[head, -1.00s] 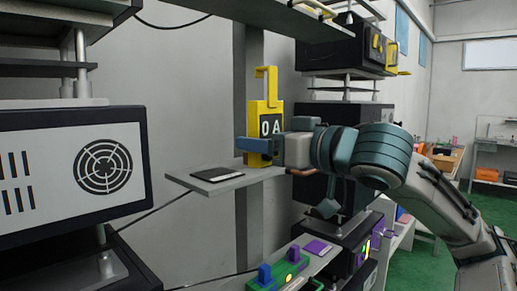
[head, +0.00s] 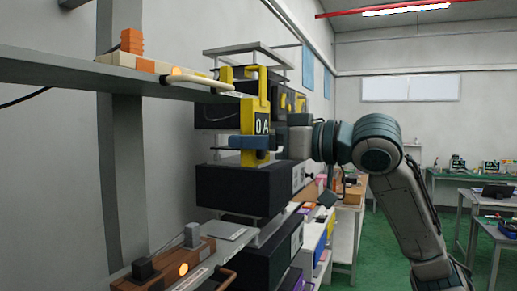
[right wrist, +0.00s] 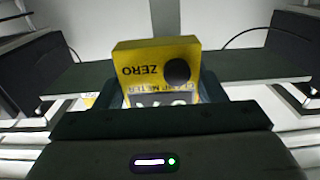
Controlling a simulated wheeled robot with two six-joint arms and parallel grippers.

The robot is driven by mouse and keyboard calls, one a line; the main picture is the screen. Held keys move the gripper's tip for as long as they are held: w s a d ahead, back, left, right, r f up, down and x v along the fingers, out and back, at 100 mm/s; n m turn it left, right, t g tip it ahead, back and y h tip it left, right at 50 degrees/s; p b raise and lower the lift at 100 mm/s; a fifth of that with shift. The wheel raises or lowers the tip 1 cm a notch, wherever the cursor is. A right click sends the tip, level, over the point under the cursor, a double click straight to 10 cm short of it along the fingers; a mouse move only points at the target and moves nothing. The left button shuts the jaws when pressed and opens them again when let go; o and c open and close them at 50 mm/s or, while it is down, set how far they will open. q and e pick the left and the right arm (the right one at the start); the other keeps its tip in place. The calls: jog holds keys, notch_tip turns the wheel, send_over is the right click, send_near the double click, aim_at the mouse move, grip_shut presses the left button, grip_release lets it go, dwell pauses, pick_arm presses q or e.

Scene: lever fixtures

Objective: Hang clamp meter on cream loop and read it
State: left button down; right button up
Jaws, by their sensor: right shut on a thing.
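The yellow clamp meter (head: 247,118) is upright in the head view, its dark display reading "0 A". My right gripper (head: 262,143) is shut on its lower body. In the right wrist view, the meter (right wrist: 150,62) shows upside-down "ZERO" lettering and a dark round knob between the fingers. The cream loop (head: 200,81) sticks out from the upper shelf's edge. My left gripper is not in view.
The grey upper shelf (head: 60,66) carries an orange block (head: 131,41). Black equipment boxes (head: 240,190) stand below and behind the meter. A lower shelf at the left holds a brown fixture (head: 165,268).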

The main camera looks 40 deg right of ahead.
jog(key=shift+d+r, duration=0.2)
jog(key=shift+r, duration=0.05)
jog(key=shift+w, duration=0.15)
jog(key=f+p+x, duration=0.1)
jog(key=p+x, duration=0.4)
jog(key=x, duration=0.2)
jog(key=shift+a, duration=0.3)
jog(key=shift+w+f, duration=0.1)
jog(key=shift+f, duration=0.05)
